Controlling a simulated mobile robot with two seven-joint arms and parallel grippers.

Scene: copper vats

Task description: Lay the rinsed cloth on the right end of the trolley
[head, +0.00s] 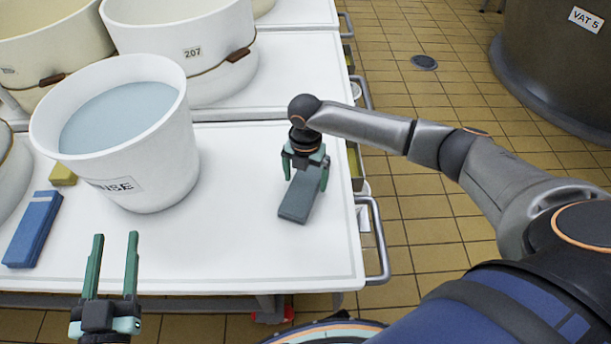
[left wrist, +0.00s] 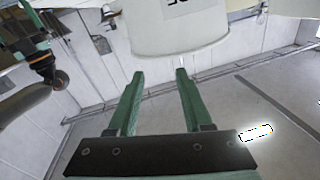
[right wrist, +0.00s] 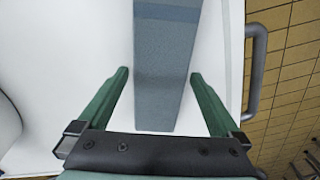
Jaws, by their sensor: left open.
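A folded grey-blue cloth (head: 298,202) lies flat on the right end of the white trolley top (head: 250,255). My right gripper (head: 305,165) is above its far part, fingers pointing down. In the right wrist view the cloth (right wrist: 162,85) runs between the spread fingers (right wrist: 160,75), with a gap on the left; contact on the right is unclear. The white bucket marked RINSE (head: 165,175) holds water (head: 120,118) and stands left of the cloth.
A blue block-like item with a pale stripe (head: 33,228) and a yellow piece (head: 63,175) lie left of the bucket. A white tub marked 207 (head: 215,75) stands behind. A metal handle (head: 380,250) juts from the trolley's right side. Tiled floor and a dark vat are beyond.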

